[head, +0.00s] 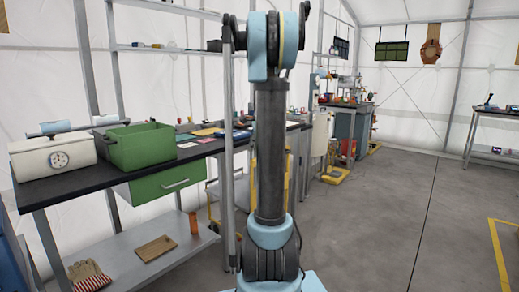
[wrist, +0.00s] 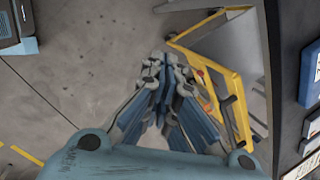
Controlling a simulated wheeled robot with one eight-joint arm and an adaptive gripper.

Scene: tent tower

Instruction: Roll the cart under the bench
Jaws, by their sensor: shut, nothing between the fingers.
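The cart has a yellow tube frame and a grey deck. In the wrist view its yellow frame (wrist: 239,103) lies right of my gripper and runs up to the dark bench edge, where the rest is cut off from sight. In the head view the cart (head: 212,199) stands low by the bench, partly hidden behind my arm. The bench (head: 77,187) has a black top, a green drawer and a lower shelf. My gripper (wrist: 163,68) is shut and empty. Its fingers overlap the cart's left side in the picture; I cannot tell whether they touch it.
Gloves (head: 87,275) and a wooden board (head: 156,248) lie on the lower shelf. Another workbench stands at the back. The concrete floor (head: 400,210) to the right is open.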

